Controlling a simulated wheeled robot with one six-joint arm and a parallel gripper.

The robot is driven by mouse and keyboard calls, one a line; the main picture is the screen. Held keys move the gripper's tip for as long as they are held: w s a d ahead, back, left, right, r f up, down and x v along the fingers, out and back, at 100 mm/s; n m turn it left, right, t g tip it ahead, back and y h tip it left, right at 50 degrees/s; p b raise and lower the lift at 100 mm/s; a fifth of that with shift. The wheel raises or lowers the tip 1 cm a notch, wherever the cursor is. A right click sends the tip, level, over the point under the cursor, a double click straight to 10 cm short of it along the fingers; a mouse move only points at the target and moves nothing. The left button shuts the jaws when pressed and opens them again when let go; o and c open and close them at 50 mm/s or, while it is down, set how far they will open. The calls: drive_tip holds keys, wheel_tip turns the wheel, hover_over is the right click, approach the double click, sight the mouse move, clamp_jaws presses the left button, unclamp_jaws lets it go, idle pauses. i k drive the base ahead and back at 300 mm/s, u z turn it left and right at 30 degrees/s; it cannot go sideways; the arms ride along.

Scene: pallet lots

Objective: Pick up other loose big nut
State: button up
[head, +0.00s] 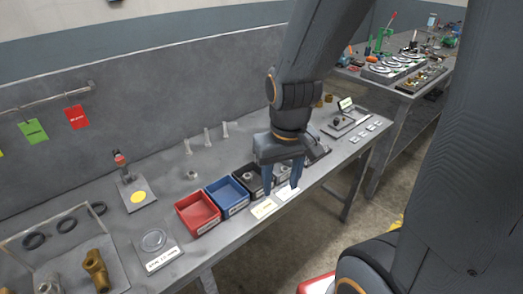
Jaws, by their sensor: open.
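A small metal nut (192,175) lies loose on the grey workbench (165,197), behind the red bin. A light round piece, probably a nut, shows in the black bin (241,171). My gripper (282,187) is open and points down over the front of the bench, at the right end of the row of bins. Its two fingers are apart. A small pale piece shows between them, too small to tell what it is. My wrist and fingers hide part of the bins there.
A red bin (184,208) and a blue bin (219,191) stand left of the black bin. A second bench (415,92) stands at the back right.

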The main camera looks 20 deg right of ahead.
sight(191, 175)
drive_tip(key=u, duration=0.05)
drive_tip(key=k, duration=0.5)
drive_tip(key=z, duration=0.9)
drive_tip(key=i, duration=1.05)
drive_tip(key=u, duration=0.8)
drive_tip(key=i, duration=0.3)
drive_tip(key=u, duration=0.35)
